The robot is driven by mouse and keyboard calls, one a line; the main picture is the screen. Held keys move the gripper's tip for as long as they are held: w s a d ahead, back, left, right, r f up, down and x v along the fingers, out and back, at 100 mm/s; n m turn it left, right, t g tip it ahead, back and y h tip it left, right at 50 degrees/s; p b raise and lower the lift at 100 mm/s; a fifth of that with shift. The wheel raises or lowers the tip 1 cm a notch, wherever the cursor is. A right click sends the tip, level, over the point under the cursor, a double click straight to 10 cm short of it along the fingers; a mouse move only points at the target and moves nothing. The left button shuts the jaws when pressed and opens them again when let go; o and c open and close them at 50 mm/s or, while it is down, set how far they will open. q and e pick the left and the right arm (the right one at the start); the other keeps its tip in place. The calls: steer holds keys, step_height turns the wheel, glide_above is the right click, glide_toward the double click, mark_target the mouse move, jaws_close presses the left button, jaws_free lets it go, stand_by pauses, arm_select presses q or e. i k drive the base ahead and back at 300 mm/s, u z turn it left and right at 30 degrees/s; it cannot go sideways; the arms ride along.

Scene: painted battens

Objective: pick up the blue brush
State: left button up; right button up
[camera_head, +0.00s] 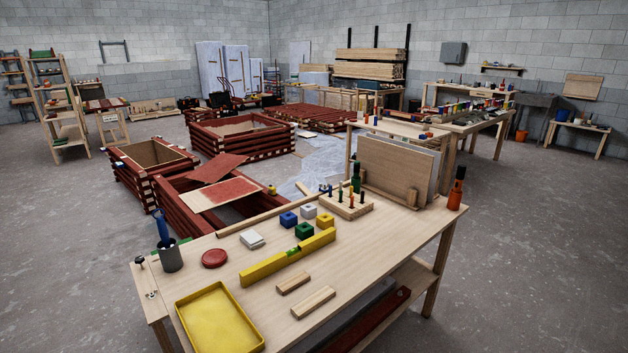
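A blue-handled tool (162,228), which looks like the blue brush, stands upright in a dark grey cup (172,257). The cup is at the left end of the near wooden workbench (350,262). Only the blue upper part shows; the lower end is hidden inside the cup. Neither of my grippers is in view.
By the cup are a red disc (214,258), a yellow tray (218,320) and a yellow level (288,258). Coloured blocks (304,230), a wooden rack (345,206) and an orange bottle (456,189) stand farther right. Red timber frames (170,205) lie beyond the bench.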

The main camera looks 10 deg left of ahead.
mark_target(162, 229)
steer(key=u, duration=1.3)
